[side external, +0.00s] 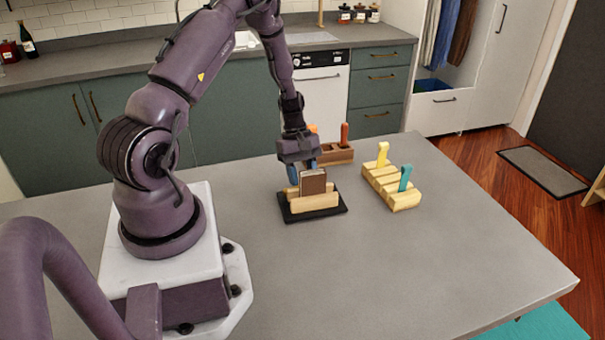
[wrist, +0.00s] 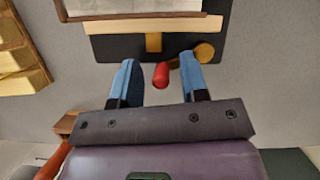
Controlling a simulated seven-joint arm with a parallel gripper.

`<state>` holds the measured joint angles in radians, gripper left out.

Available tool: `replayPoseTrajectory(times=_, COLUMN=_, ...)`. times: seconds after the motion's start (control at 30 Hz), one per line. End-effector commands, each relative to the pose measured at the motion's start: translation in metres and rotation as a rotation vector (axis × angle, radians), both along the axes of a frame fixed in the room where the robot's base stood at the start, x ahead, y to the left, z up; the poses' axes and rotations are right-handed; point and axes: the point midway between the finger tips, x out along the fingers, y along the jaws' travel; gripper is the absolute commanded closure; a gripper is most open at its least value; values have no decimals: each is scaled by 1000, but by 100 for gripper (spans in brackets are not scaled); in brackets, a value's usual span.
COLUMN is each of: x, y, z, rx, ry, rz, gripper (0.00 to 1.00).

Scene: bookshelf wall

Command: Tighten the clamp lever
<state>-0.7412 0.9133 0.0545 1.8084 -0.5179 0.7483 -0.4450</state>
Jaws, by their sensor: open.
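A clamp stands on a black base (side external: 330,209) on the grey table. Its light wooden bars (side external: 312,202) stand on both sides of an upright brown book-like block (side external: 313,183). The wrist view shows the base (wrist: 105,48), the near wooden bar (wrist: 115,28) and a round brass-coloured piece (wrist: 204,52). A red lever tip (wrist: 161,76) shows beside that piece. My gripper (side external: 303,168) is over the back of the clamp, pointing down. In the wrist view my gripper (wrist: 158,68) is open, with one blue finger on each side of the red tip and gaps between.
A dark wooden holder (side external: 338,155) with orange and red handles stands close behind my gripper. A light wooden block (side external: 405,201) with yellow and teal upright pieces is to the right. The front and right of the table (side external: 440,260) are clear.

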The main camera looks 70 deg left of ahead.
Motion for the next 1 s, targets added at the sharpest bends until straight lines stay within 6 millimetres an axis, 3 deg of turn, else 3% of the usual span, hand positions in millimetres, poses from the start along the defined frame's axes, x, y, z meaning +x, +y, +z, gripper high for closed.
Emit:
replayPoseTrajectory(times=0.1, x=0, y=0, z=0, rx=0, ry=0, rz=0, gripper=59)
replayPoseTrajectory(times=0.3, x=0, y=0, z=0, rx=0, ry=0, rz=0, gripper=100)
replayPoseTrajectory(times=0.57, x=2, y=-6, z=1, rx=0, ry=-1, rz=-128, gripper=100)
replayPoseTrajectory(times=0.77, x=2, y=-5, z=1, rx=0, ry=-2, rz=-127, gripper=100)
replayPoseTrajectory(times=0.8, x=2, y=-5, z=1, rx=0, ry=-1, rz=-126, gripper=77)
replayPoseTrajectory(times=0.87, x=2, y=-5, z=1, rx=0, ry=-1, rz=-126, gripper=63)
replayPoseTrajectory(times=1.0, x=2, y=-5, z=1, rx=0, ry=0, rz=-126, gripper=59)
